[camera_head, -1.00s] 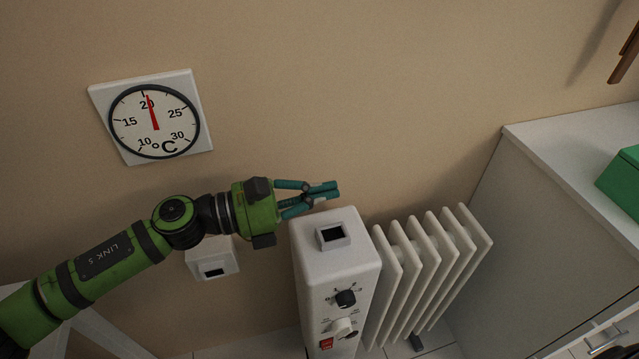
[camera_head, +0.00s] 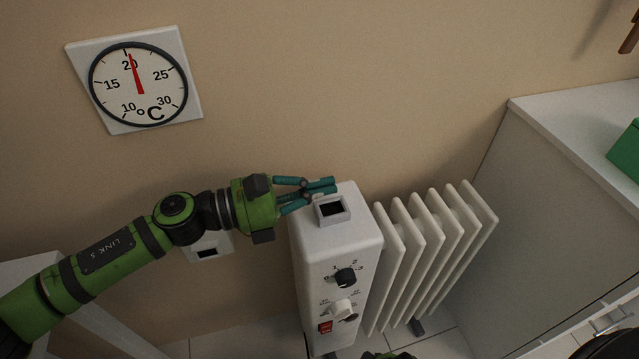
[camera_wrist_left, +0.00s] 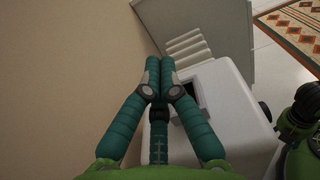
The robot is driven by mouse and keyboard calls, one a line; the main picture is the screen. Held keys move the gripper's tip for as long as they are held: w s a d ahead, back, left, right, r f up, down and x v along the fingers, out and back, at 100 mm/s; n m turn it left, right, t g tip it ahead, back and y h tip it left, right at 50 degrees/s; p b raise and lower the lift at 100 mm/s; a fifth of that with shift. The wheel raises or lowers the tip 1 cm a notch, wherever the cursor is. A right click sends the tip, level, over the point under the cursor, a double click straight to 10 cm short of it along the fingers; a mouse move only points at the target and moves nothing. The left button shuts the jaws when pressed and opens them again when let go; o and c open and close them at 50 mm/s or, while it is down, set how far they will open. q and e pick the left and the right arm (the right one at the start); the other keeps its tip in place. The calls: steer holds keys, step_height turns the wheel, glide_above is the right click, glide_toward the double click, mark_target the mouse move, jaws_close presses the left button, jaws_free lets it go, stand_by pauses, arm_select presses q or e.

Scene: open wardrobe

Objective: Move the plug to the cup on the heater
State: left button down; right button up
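The heater (camera_head: 333,240) is a white unit with ribbed fins on its right, standing by the wall. On its top is a small square cup (camera_head: 332,209) with a grey rim and a dark opening. My left gripper (camera_head: 335,186) is just behind and above the cup in the head view. Its teal fingers are together with nothing visible between them. In the left wrist view, the left gripper (camera_wrist_left: 160,68) has its fingertips touching, and the cup (camera_wrist_left: 190,93) is partly hidden behind the right finger. I cannot see a plug.
A white wall box (camera_head: 207,252) with a dark slot is partly hidden behind my left arm. A round thermometer (camera_head: 138,84) hangs on the wall. A white cabinet (camera_head: 540,190) bearing a green box (camera_head: 625,150) stands right of the heater fins.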

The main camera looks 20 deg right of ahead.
stand_by(0.9)
arm_select(q)
steer(key=c, duration=1.4)
jaws_free()
steer(key=shift+c, duration=0.2)
step_height(320, 180, up, 10)
